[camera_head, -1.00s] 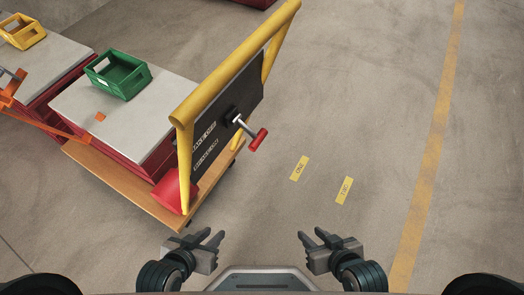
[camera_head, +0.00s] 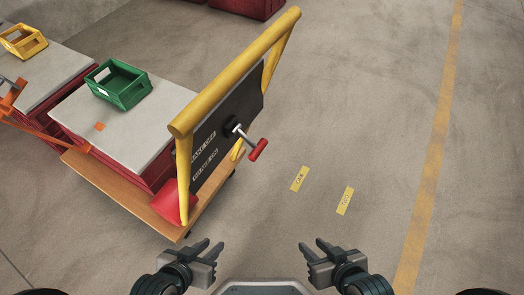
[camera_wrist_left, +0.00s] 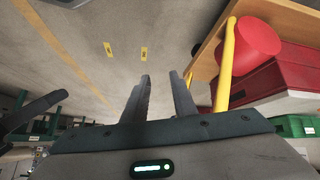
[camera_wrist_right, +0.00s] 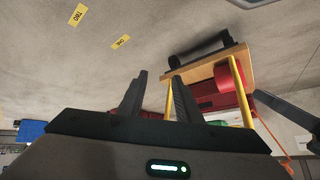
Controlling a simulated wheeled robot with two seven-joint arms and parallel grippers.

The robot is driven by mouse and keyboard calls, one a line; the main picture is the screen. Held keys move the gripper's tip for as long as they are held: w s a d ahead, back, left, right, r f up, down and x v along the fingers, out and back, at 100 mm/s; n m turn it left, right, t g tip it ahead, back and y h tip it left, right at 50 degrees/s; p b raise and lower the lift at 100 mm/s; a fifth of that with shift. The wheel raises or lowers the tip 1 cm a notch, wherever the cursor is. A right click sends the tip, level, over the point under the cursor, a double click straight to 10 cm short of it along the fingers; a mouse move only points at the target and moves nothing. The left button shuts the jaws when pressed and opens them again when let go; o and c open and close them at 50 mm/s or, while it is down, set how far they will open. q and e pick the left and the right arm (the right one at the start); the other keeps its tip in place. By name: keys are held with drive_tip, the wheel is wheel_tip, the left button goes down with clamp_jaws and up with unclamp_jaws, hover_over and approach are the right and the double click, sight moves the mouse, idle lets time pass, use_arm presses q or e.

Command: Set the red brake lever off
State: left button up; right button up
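The red brake lever (camera_head: 257,149) sticks out to the right from a dark panel (camera_head: 225,137) on the trolley's yellow handle frame. It has a red grip on a metal arm. The panel carries white labels reading brake off above and brake on below. My left gripper (camera_head: 212,247) is open and empty, below the panel and short of the lever. My right gripper (camera_head: 312,249) is open and empty, to the lower right of the lever. The open fingers also show in the left wrist view (camera_wrist_left: 163,90) and the right wrist view (camera_wrist_right: 158,92).
The trolley has a wooden deck (camera_head: 170,226) and a yellow handle frame (camera_head: 230,75). A green crate (camera_head: 119,84) and a yellow crate (camera_head: 22,42) stand on grey-topped red stacks. Yellow floor tags (camera_head: 299,179) lie to the right. The floor there is clear.

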use_arm(q)
drive_tip(key=shift+f, duration=0.1)
use_arm(e)
drive_tip(key=shift+f, duration=0.1)
idle(0.4)
